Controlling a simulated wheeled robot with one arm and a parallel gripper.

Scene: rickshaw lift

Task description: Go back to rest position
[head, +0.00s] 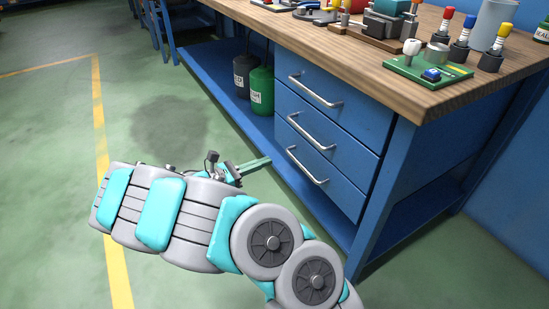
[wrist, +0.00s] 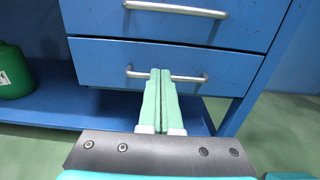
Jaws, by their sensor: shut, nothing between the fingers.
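My gripper (head: 256,163) is in front of the blue workbench's drawers in the head view, low over the green floor. In the wrist view its two green fingers (wrist: 160,75) are closed together with nothing between them. They point at the drawer front, and their tips overlap a silver handle (wrist: 190,79) in the picture. Whether they touch it I cannot tell. My arm stretches across the lower middle of the head view. All three drawers (head: 325,136) look closed.
The workbench's wooden top (head: 345,45) carries tools, screwdrivers and a green board (head: 428,70). Dark and green canisters (head: 262,91) stand on its lower blue shelf. The green floor (head: 50,120) to the left is open, with a yellow line (head: 100,130).

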